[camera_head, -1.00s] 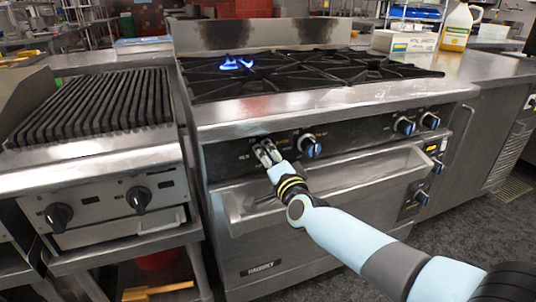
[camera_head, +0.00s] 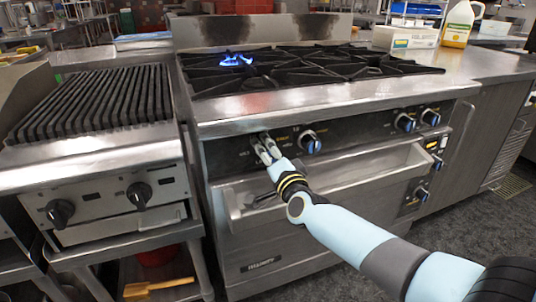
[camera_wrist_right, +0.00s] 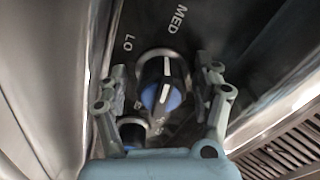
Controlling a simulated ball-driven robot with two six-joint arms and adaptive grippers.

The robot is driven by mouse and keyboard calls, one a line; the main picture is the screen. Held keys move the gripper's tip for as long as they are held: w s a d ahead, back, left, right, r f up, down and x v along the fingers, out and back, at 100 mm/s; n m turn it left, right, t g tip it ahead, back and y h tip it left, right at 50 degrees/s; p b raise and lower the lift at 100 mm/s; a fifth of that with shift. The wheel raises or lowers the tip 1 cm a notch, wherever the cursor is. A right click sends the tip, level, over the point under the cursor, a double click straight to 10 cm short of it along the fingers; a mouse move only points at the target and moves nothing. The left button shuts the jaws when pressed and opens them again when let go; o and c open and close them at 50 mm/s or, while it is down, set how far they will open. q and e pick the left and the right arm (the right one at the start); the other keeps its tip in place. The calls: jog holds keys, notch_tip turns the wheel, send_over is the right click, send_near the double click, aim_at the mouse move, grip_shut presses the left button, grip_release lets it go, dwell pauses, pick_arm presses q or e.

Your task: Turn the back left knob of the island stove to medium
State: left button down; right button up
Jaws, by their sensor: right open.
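The island stove (camera_head: 330,105) stands in front of me, and a blue flame (camera_head: 236,60) burns at its back left burner. My right gripper (camera_head: 266,148) is at the leftmost knob of the stove's front panel, which it mostly hides in the head view. In the right wrist view this black and blue knob (camera_wrist_right: 163,82) sits between the two spread fingers (camera_wrist_right: 160,72). Its white line points up in that picture, roughly between the LO and MED marks. I cannot tell whether a finger touches it. My left gripper is not in view.
Another knob (camera_head: 311,142) is just right of my gripper, and a second knob also shows low in the wrist view (camera_wrist_right: 132,130). More knobs (camera_head: 405,123) are farther right. A steel ledge (camera_head: 340,185) juts out below the panel. A grill (camera_head: 95,105) stands at the left.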

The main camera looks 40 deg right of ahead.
jog(key=shift+s, duration=0.1)
jog(key=v, duration=1.1)
jog(key=shift+s, duration=0.4)
jog(key=shift+f, duration=0.1)
jog(key=s+a+f+n+g+y, duration=0.1)
jog(key=s+f+n+g, duration=0.15)
jog(key=s+f, duration=0.5)
jog(key=s+a+f+n+g+y, duration=0.1)
jog(key=s+f+n+g, duration=0.2)
jog(key=f, duration=0.8)
jog(key=s+f+n+g+y, duration=0.1)
jog(key=s+f+n+g, duration=0.1)
jog(key=s+f, duration=0.55)
jog(key=s+f+n+g, duration=0.2)
jog(key=s+f, duration=0.3)
jog(key=s, duration=0.4)
jog(key=s+f+n+g, duration=0.3)
jog(key=s+f+g, duration=0.1)
jog(key=s, duration=0.5)
jog(key=s+f+n+g, duration=0.3)
jog(key=s+f, duration=0.3)
jog(key=s, duration=0.3)
jog(key=shift+s+a, duration=0.2)
jog(key=shift+s, duration=0.2)
jog(key=shift+n, duration=0.25)
